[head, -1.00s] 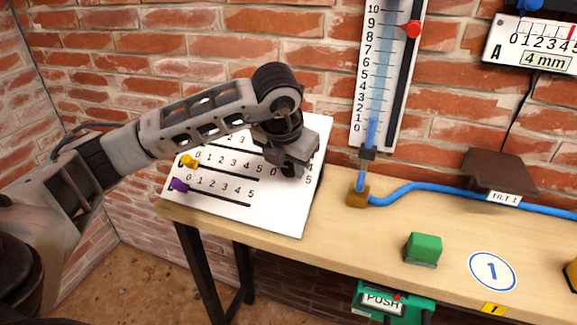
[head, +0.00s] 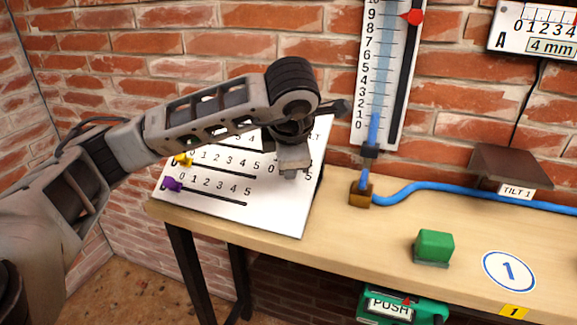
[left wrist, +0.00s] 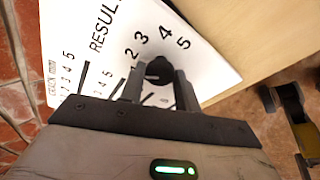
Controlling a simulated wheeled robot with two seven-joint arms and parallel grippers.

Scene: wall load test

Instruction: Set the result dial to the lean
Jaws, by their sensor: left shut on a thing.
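The result dial's black knob (left wrist: 158,71) shows in the left wrist view between the two fingers of my left gripper (left wrist: 158,88). The gripper is shut on the knob. The numbers 2, 3, 4 and 5 curve around its far and right sides; where its pointer aims is hidden. In the head view my left gripper (head: 292,170) covers the dial on the white result board (head: 275,218). A lean readout (head: 548,46), marked A and 4 mm, hangs at the upper right, partly cut off. My right gripper is not in view.
The board also has slots with a yellow slider (head: 183,160) and a purple slider (head: 173,184). A tall gauge (head: 367,75) with a red marker (head: 413,17) is on the brick wall. A blue hose (head: 430,187) and green block (head: 434,246) are on the wooden bench (head: 385,235).

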